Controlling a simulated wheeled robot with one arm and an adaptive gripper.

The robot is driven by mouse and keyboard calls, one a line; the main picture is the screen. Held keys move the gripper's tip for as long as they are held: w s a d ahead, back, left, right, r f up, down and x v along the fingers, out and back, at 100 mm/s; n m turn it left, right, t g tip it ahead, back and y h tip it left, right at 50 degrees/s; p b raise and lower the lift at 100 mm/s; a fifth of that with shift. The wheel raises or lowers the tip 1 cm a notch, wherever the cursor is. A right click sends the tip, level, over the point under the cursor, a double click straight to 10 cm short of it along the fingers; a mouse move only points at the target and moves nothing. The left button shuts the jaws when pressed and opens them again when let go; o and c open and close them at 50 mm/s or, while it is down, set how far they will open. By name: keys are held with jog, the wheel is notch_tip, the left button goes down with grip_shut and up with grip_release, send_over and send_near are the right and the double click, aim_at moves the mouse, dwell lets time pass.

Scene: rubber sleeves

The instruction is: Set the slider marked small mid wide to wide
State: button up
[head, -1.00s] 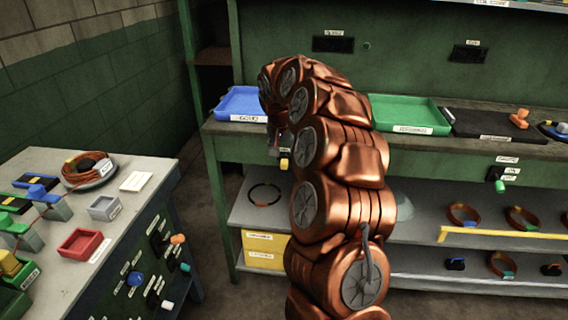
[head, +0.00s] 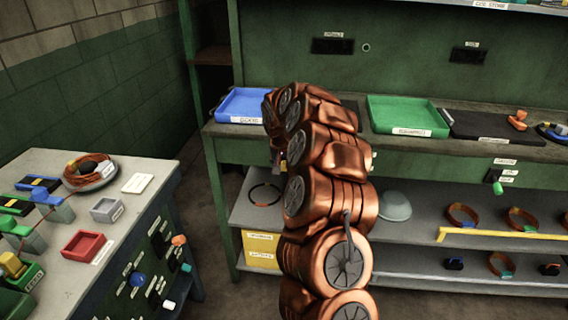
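The words small, mid and wide cannot be read on any control in the head view, so I cannot tell which one is the slider. A control with a green knob (head: 497,188) and small labels sits on the front edge of the back bench at right. More controls are on the front panel of the left table: a blue knob (head: 137,279), an orange knob (head: 179,240) and a white knob (head: 169,305). My gripper (head: 279,158) is mostly hidden behind my copper arm, in front of the back bench near the blue tray. Its fingers cannot be made out.
The back bench holds a blue tray (head: 243,103), a green tray (head: 404,113) and a black tray (head: 490,126). A shelf below carries several ringed sleeves and a yellow bar (head: 500,233). The left table bears a red tray (head: 84,246) and a grey box (head: 107,210). Floor shows between them.

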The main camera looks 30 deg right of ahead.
grip_shut()
dwell(0.4)
